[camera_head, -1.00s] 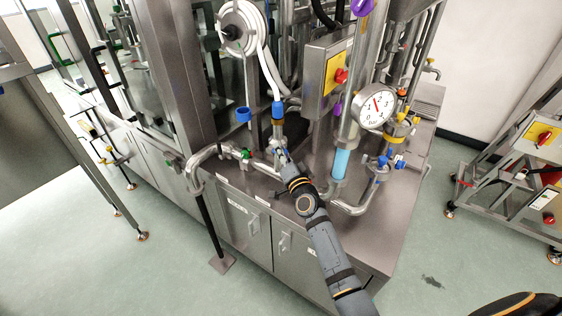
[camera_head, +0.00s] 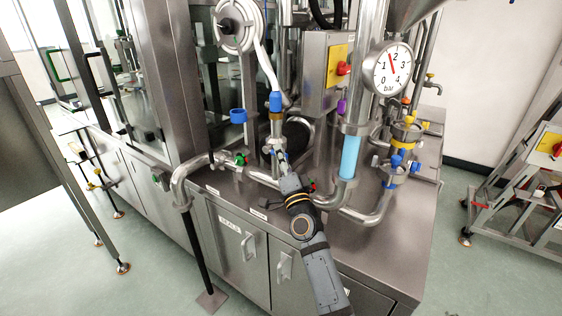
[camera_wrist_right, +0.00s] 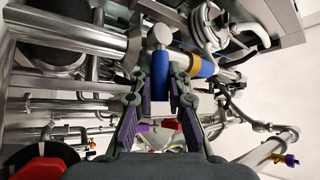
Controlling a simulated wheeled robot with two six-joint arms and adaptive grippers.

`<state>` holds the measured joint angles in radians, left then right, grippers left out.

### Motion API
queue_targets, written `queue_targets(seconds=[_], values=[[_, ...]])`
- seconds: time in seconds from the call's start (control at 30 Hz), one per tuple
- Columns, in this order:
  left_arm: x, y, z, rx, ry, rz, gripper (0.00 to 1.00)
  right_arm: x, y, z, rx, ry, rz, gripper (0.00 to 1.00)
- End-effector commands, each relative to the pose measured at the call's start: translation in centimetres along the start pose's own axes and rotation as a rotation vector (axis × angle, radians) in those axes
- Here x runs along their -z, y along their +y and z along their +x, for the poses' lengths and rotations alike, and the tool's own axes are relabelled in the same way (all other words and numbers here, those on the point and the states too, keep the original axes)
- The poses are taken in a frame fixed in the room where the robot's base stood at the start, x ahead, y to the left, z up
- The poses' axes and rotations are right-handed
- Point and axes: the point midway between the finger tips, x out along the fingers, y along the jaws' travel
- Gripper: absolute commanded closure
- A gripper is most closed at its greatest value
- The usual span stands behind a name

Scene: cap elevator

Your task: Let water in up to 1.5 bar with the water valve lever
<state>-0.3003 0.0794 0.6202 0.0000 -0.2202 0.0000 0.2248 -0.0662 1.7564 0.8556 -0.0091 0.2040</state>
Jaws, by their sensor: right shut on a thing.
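The pressure gauge (camera_head: 393,68) is a white round dial marked in bar, on the right in the head view. Its red needle points up and slightly left, between 1 and 2, close to the middle. My right gripper (camera_head: 282,166) is at the valve below the blue-topped hose fitting (camera_head: 276,103). My left gripper is out of view.
A green-handled valve (camera_head: 240,160) sits on the pipe left of my gripper, and a red-handled one (camera_head: 313,184) on the right. A light-blue tube section (camera_head: 351,157) stands to the right. A switch box (camera_head: 328,75) with a red knob is above. Pipes crowd the steel cabinet top.

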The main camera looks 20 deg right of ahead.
Motion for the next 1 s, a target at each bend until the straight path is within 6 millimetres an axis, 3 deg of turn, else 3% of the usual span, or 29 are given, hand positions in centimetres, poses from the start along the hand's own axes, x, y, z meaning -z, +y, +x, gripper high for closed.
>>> queue_targets(seconds=[0.13, 0.17, 0.33, 0.73, 0.87, 1.0], values=[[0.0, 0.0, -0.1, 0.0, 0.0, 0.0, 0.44, 0.0, 0.1, 0.0, -0.002, 0.0, 0.002, 1.0], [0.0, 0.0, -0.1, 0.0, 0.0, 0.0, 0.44, 0.0, 0.1, 0.0, -0.002, 0.0, 0.003, 0.83], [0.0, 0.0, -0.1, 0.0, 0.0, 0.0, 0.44, 0.0, 0.1, 0.0, -0.002, -0.001, 0.002, 0.61], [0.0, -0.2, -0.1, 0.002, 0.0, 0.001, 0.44, -0.1, 0.1, -0.5, -0.005, -0.002, 0.003, 0.61], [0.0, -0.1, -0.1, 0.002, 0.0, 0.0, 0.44, 0.1, -0.1, -2.1, -0.005, -0.001, 0.002, 0.61], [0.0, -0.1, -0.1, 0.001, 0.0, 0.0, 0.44, 0.5, -1.2, -5.0, -0.004, -0.001, 0.001, 0.61]])
